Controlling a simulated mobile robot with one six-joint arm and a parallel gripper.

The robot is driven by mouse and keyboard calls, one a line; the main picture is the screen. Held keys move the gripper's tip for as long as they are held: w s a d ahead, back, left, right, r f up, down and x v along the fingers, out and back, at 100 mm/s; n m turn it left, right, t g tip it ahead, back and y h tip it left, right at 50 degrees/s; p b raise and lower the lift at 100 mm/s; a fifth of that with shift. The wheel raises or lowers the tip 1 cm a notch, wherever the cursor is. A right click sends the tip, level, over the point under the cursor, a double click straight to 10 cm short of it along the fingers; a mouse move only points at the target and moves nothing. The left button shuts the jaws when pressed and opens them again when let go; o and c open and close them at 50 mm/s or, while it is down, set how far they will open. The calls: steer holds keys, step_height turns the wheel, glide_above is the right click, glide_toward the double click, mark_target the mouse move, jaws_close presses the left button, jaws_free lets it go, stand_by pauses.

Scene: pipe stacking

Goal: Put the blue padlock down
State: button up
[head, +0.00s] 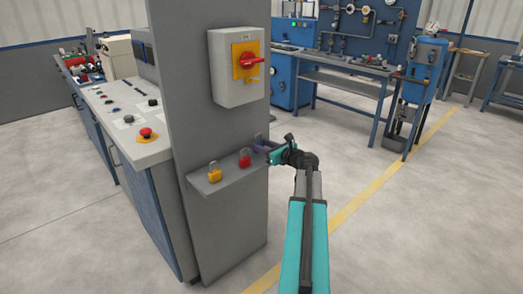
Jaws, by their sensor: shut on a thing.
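A small dark bluish-purple thing (258,140), which I take to be the blue padlock, shows at the tip of my gripper (264,147) in the head view. My gripper is shut on it at the right end of the shelf (205,196), beside the grey pillar. The padlock is small and partly hidden by the fingers, and I cannot tell whether it touches the shelf. A yellow padlock (215,175) stands on the shelf at the left. A red padlock (244,161) stands between it and my gripper, close to the fingers.
A switch box (225,85) with a red rotary handle (252,62) is mounted on the pillar (190,110) above the shelf. A control desk (105,98) with a red button (146,133) is at the left. The floor to the right is open, with blue workbenches (345,80) behind.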

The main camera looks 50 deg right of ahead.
steer(key=shift+f, duration=0.85)
steer(key=shift+f, duration=0.1)
steer(key=o, duration=1.1)
steer(key=s+r, duration=0.2)
steer(key=s, duration=1)
steer(key=shift+a, duration=0.45)
